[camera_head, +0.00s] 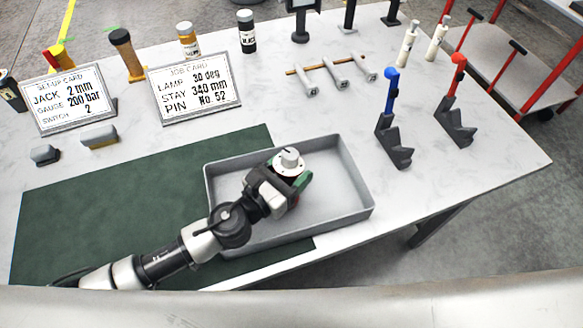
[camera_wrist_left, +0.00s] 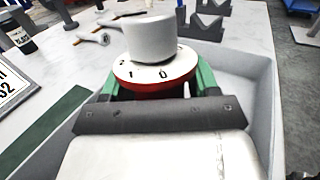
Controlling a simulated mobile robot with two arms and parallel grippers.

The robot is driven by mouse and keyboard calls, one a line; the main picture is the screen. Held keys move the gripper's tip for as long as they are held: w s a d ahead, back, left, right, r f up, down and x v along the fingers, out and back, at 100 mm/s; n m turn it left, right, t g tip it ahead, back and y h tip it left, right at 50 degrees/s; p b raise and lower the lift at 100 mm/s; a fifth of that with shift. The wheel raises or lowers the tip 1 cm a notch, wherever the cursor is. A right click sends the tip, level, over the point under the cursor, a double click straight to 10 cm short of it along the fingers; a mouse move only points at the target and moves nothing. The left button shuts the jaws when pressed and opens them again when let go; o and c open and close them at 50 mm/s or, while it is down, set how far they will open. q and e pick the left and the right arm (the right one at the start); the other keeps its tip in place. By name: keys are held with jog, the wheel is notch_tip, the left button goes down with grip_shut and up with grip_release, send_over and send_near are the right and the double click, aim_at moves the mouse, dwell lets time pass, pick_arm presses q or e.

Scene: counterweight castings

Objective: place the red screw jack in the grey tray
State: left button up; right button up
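The red screw jack (camera_wrist_left: 158,76) has a white cylindrical top, a white dial with black marks and a red rim. It stands between the green fingers of my left gripper (camera_head: 290,185), which is shut on it. In the head view the jack's white top (camera_head: 289,160) shows above the fingers; most of its body is hidden by the gripper. The grey tray (camera_head: 352,170) lies on the table, partly over the green mat. The jack is within the tray's outline; I cannot tell whether it touches the floor. My right gripper is not in view.
The green mat (camera_head: 100,205) lies left of the tray. Two cards (camera_head: 68,98) (camera_head: 195,88) stand behind it. Dark stands with a blue handle (camera_head: 391,92) and a red handle (camera_head: 456,75) stand right of the tray. Grey pegs (camera_head: 335,70) lie behind.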

pick_arm(q)
jog(key=shift+o, duration=0.8)
jog(key=shift+s+f, duration=0.15)
jog(key=shift+f, duration=0.15)
jog(key=shift+r+p, duration=0.35)
jog(key=shift+a+r+p, duration=0.1)
jog(key=shift+r+p, duration=0.2)
jog(key=shift+r, duration=0.15)
jog(key=b+v, duration=0.2)
jog(key=v, duration=0.4)
jog(key=shift+s+f, duration=0.1)
jog(key=shift+f, duration=0.05)
jog(key=shift+s+a, duration=0.4)
jog(key=shift+a, duration=0.05)
